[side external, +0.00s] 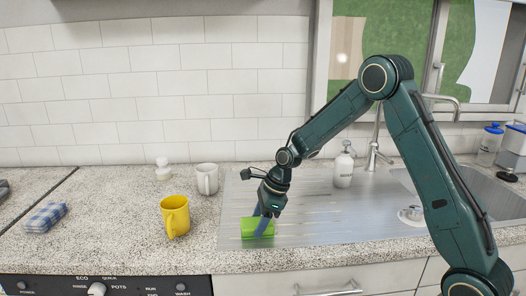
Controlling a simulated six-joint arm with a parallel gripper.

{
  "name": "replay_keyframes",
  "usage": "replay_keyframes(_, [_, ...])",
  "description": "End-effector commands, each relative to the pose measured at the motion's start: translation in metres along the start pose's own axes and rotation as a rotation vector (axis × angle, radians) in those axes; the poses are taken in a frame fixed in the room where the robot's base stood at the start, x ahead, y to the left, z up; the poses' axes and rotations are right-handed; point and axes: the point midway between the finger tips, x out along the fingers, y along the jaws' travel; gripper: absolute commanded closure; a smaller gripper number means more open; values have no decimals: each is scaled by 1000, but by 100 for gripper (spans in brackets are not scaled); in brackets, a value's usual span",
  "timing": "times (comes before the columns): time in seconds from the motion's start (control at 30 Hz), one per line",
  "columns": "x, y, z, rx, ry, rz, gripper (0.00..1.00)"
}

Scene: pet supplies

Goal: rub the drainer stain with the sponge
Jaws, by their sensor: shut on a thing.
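My gripper (268,214) points down over the front left part of the metal drainer (310,222) beside the sink. It is shut on a bright green sponge (251,230), with a blue finger across the sponge's right part. The sponge is at the drainer surface; I cannot tell whether it presses on it. I cannot make out a clear stain on the drainer; the sponge and gripper cover part of the surface.
A yellow mug (174,216) stands on the speckled counter (110,220) left of the sponge. A white mug (207,179) and a small white item (163,169) are behind. A soap bottle (343,168) stands near the tap (375,145). A checked cloth (46,217) lies far left.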

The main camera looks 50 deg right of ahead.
Motion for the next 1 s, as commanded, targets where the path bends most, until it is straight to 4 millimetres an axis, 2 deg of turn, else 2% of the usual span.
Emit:
replay_keyframes(0.33, [1,30,1,-1,2,3,68])
replay_keyframes(1.0, [0,-31,-2,2,1,1,68])
